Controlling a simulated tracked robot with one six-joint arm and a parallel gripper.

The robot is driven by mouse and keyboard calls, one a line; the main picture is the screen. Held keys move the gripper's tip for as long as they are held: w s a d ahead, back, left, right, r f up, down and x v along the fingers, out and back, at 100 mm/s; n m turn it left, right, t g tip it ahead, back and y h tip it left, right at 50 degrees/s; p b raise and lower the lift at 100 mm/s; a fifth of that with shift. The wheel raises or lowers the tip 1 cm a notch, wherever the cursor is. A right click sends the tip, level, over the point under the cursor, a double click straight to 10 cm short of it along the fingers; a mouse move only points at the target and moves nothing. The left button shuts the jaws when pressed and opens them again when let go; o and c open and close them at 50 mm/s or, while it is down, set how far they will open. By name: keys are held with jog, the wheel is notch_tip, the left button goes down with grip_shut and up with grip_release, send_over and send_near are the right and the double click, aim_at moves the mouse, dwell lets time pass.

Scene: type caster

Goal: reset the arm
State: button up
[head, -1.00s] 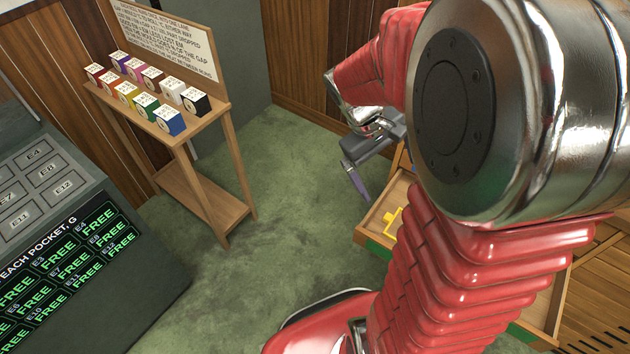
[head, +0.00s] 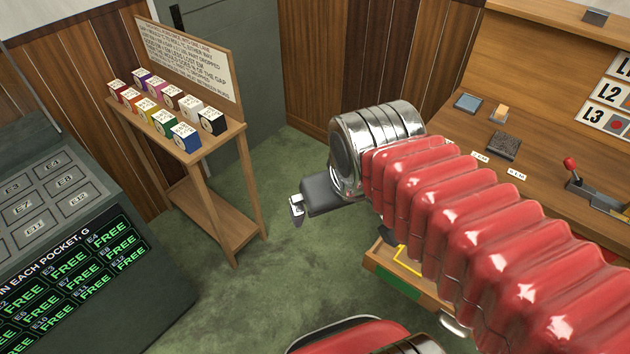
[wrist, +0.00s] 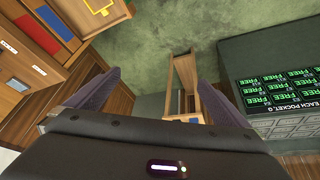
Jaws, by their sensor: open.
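My gripper (head: 297,206) shows in the head view at the end of my red arm, held in the air over the green floor. It is between the small wooden stand on the left and the wooden desk on the right. In the wrist view its two dark purple fingers (wrist: 162,95) are spread wide apart with nothing between them. In the head view most of the gripper is hidden or seen edge-on.
A wooden stand (head: 190,180) holds several coloured boxes and a sign. A dark console (head: 70,220) with a green FREE display is at left. The wooden desk (head: 545,170) carries a red-knobbed lever (head: 571,165). An open drawer (head: 405,285) juts below my arm. Green floor (head: 270,260) is clear.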

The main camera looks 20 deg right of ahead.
jog(key=shift+s+a+r+t+y, duration=0.15)
jog(key=shift+s+a+r+t, duration=0.1)
jog(key=shift+a, duration=0.25)
jog(key=shift+s+a+r+t+y, duration=0.15)
jog(key=shift+s+a+r, duration=0.1)
jog(key=shift+a, duration=0.25)
